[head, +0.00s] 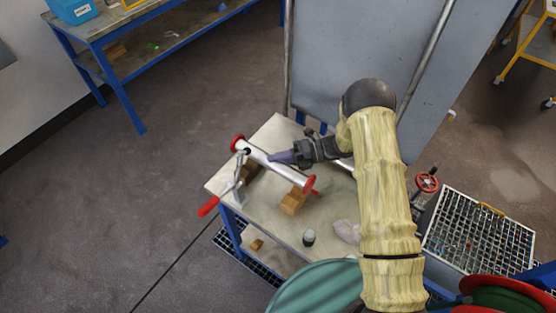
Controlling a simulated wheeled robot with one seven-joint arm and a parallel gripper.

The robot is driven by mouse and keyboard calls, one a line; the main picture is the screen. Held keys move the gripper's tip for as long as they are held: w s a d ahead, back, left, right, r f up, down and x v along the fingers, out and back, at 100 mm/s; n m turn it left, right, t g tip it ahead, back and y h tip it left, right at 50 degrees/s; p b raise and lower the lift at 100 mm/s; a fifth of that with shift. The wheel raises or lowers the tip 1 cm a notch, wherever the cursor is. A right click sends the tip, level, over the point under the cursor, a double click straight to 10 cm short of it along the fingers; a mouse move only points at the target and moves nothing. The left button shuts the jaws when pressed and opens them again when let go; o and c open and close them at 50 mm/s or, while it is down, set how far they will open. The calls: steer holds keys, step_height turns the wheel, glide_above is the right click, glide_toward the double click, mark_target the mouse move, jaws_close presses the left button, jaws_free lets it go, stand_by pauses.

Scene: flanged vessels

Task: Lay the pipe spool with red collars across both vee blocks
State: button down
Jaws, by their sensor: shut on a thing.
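The pipe spool (280,170) is a silver pipe with a red collar at each end, above the small work table (265,220). It runs from upper left to lower right. One wooden vee block (253,169) shows under its upper-left part, and the other vee block (294,201) under its lower-right end. I cannot tell whether the spool touches both blocks. The fingers hide part of the pipe.
A red-handled tool or clamp (208,206) stands at the table's left edge, close to the spool. A red valve wheel (427,182) and a metal grating (480,235) are at right.

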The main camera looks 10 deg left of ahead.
step_height(320, 180, down, 5)
steer(key=b, duration=0.5)
steer(key=shift+d+f, duration=0.1)
steer(key=shift+f, duration=0.05)
steer(key=shift+f+b, duration=0.8)
steer(key=shift+f, duration=0.1)
